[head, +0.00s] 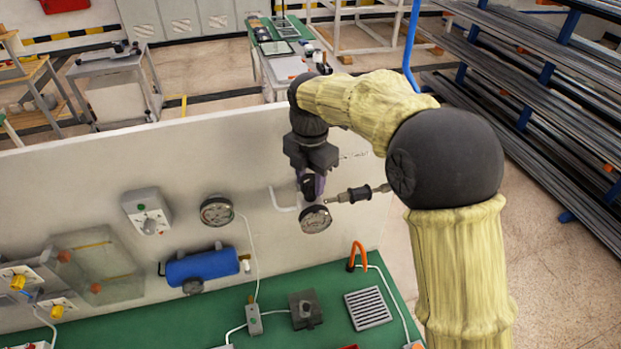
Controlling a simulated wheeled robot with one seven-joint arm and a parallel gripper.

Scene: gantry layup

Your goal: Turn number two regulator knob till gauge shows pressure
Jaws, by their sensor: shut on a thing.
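A round gauge (315,219) with a dark rim and pale face is mounted on the upright white panel; its needle is too small to read. My gripper (311,188) is just above this gauge, pointing down along the panel. It is shut on a dark regulator knob (308,184), which the fingers mostly hide. A handwritten label beside my gripper is too small to read, so I cannot confirm the regulator's number. A second round gauge (217,211) is on the panel to the left, apart from my gripper.
A dark cylindrical fitting (358,194) juts out right of the gauge. A blue tank (202,267) and a grey switch box (147,211) are to the left. The green bench (180,325) below carries a black block, a slotted grey plate and cables.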

